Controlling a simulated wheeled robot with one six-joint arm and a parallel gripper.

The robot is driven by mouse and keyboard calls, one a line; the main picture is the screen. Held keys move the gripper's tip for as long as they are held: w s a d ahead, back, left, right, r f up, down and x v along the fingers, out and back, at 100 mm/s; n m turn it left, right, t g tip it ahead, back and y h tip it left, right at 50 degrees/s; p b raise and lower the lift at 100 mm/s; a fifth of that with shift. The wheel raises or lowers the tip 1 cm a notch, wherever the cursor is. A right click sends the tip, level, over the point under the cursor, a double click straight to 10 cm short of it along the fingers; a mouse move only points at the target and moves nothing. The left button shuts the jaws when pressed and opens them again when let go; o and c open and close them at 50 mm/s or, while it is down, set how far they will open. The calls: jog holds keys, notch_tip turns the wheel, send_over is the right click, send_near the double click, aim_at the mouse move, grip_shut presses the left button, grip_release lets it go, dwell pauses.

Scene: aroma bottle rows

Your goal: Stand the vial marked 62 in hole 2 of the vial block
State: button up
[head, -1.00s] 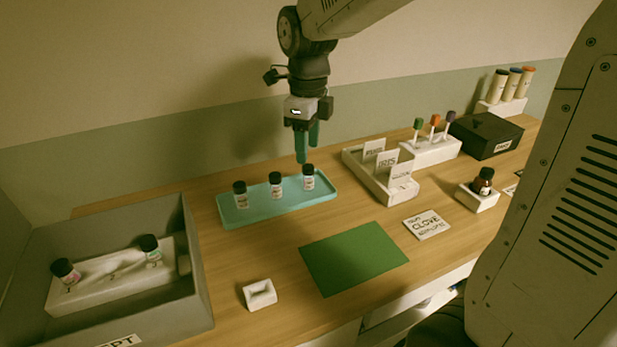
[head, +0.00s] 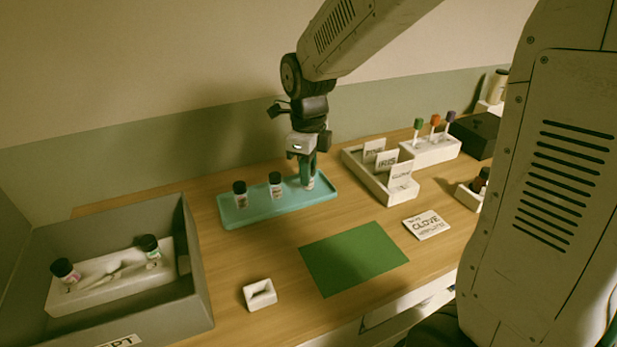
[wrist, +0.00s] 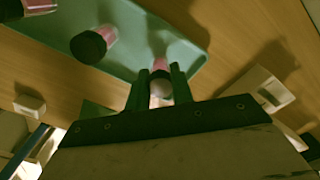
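Three dark-capped vials with pale labels stand in a row on the teal tray (head: 240,218): the left vial (head: 240,195), the middle vial (head: 276,185) and the right vial (head: 310,183). Their numbers are too small to read, so I cannot tell which is 62. My gripper (head: 308,181) is lowered at the right vial, fingers pointing down. In the wrist view my gripper (wrist: 160,84) has its fingers either side of that vial's cap (wrist: 160,89); I cannot tell whether they press on it. The white vial block (head: 90,292) sits in the grey box, with dark-capped vials at its left and right ends.
The grey box (head: 195,262) has raised walls at the left. A small white holder (head: 259,294), green mat (head: 352,257) and CLOVE card (head: 426,225) lie in front. A white card rack (head: 365,180) stands right of the tray.

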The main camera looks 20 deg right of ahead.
jog(key=shift+r, duration=0.1)
jog(key=shift+r, duration=0.5)
jog(key=shift+s+a+r, duration=0.1)
jog(key=shift+s+r, duration=0.15)
jog(key=shift+r, duration=0.4)
jog(key=shift+s+r, duration=0.2)
jog(key=shift+r, duration=0.4)
jog(key=s+a+r, duration=0.1)
jog(key=s+a, duration=0.1)
jog(key=s, duration=1.2)
jog(key=shift+s+a+r, duration=0.15)
jog(key=shift+s+a, duration=0.25)
